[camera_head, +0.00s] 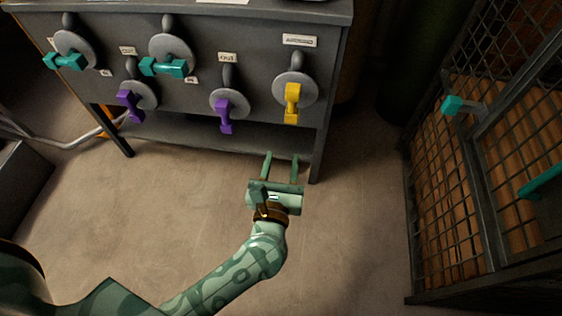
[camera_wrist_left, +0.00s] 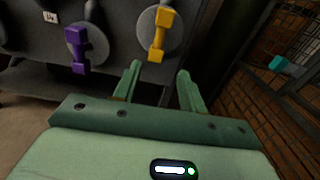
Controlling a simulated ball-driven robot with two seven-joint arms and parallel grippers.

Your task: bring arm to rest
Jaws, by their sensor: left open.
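My left arm (camera_head: 240,262) reaches in from the lower left of the head view, green with a patterned surface. Its left gripper (camera_head: 281,160) is open and empty, held in front of the cabinet's lower right part, below the yellow handle. In the left wrist view the two fingers (camera_wrist_left: 158,82) stand apart with nothing between them. The yellow handle (camera_head: 291,103) hangs on a round grey plate, and it also shows beyond the fingers in the left wrist view (camera_wrist_left: 160,35). My right gripper is in neither view.
A dark grey cabinet (camera_head: 190,101) carries several round plates with teal and purple handles, among them a purple one (camera_head: 224,116). A mesh cage (camera_head: 440,190) with a teal latch (camera_head: 453,106) stands at the right. Bare floor (camera_head: 350,230) lies between my arm and the cage.

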